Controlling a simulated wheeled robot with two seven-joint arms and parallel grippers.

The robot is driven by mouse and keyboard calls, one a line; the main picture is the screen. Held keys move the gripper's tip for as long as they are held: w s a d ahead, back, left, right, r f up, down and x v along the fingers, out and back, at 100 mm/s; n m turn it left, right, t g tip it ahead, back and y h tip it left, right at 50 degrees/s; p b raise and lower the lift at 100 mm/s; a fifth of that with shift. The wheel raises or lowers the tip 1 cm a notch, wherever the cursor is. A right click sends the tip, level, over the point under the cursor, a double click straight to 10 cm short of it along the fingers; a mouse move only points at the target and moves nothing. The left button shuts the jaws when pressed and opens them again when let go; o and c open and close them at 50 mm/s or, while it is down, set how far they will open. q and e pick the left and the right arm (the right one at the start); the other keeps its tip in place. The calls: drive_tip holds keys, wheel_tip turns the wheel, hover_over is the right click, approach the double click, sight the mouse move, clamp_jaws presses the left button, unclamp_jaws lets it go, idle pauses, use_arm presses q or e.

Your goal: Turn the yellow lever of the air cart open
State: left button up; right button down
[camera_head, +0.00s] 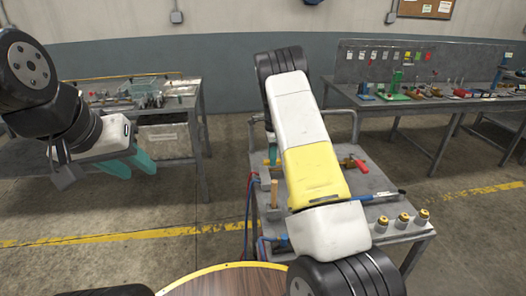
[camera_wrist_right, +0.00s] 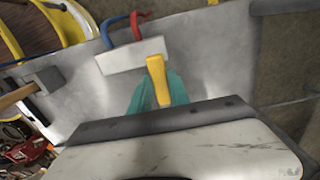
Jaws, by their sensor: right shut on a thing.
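The air cart (camera_head: 379,181) stands in front of me, partly hidden by my right arm. The yellow lever (camera_wrist_right: 156,75) shows in the right wrist view, sticking out from a pale block (camera_wrist_right: 122,57) with a blue and a red hose behind it. My right gripper (camera_wrist_right: 168,97) has its teal fingers at the lever and is shut on it; the lever covers part of the fingers. In the head view only a bit of this gripper (camera_head: 272,153) shows past my arm. My left gripper (camera_head: 132,163) is open and empty, in the air to the left of the cart.
A red-handled fitting (camera_head: 359,165), a blue-handled tool (camera_head: 378,196) and several brass-topped fittings (camera_head: 403,220) sit on the cart. A hammer (camera_wrist_right: 38,85) lies beside the lever. Workbenches stand behind at left (camera_head: 190,103) and right (camera_head: 420,108). Open floor lies left of the cart.

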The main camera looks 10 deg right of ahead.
drive_tip(key=shift+w+r, duration=0.1)
drive_tip(key=shift+w, duration=0.05)
drive_tip(key=c, duration=1.2)
unclamp_jaws()
drive_tip(key=shift+c, duration=0.2)
drive_tip(key=shift+r, duration=3.85)
